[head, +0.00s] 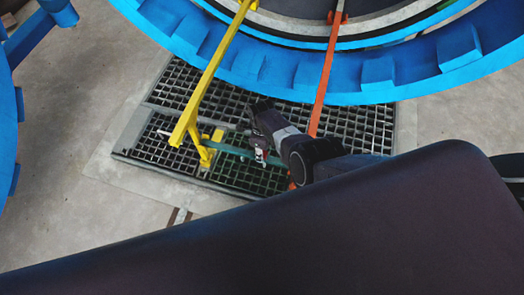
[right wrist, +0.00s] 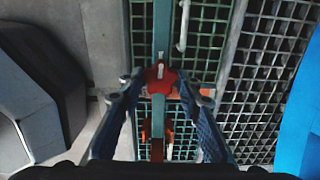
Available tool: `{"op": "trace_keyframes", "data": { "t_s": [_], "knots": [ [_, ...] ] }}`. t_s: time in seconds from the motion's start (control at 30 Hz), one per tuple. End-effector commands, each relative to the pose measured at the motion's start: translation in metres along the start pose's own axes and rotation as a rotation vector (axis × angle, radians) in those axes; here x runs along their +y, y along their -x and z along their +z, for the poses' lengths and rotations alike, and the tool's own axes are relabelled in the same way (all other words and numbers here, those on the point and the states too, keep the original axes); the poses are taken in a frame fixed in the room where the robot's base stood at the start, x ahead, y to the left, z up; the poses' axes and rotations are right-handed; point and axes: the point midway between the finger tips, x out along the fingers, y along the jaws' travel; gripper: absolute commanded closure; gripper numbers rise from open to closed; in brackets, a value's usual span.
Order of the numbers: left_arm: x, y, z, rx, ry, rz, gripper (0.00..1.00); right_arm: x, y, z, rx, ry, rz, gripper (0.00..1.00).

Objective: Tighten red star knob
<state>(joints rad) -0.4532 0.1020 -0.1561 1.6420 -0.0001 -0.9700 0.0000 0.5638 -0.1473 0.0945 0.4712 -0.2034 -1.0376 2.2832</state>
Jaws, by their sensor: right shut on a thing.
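The red star knob (right wrist: 160,78) sits between the two fingertips of my right gripper (right wrist: 163,88) in the right wrist view. It is on a teal bar (right wrist: 162,30), and a pale stem end shows at its centre. My right gripper is shut on the knob. In the head view my right gripper (head: 261,150) is over the floor grating, at the teal bar (head: 232,150), and the knob is mostly hidden there. My left gripper is not in view.
A yellow bar (head: 208,80) stands left of my right gripper, and an orange bar (head: 323,80) rises behind it. The large blue toothed ring (head: 300,75) fills the back. Grating (head: 225,95) lies below. Bare concrete (head: 70,120) is at the left.

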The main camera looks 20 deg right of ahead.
Motion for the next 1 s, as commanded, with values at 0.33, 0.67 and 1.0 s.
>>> {"op": "trace_keyframes", "data": {
  "t_s": [0.33,0.67,1.0],
  "knots": [
    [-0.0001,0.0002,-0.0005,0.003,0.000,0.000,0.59,-0.0003,0.0001,-0.0001,0.000,0.000,-0.001,0.53],
    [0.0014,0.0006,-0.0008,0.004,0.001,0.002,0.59,-0.0004,0.0001,0.0000,0.000,0.001,-0.001,0.50],
    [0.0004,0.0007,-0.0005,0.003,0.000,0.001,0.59,-0.0008,0.0004,-0.0002,0.001,0.060,-0.002,0.50]
  ]
}}
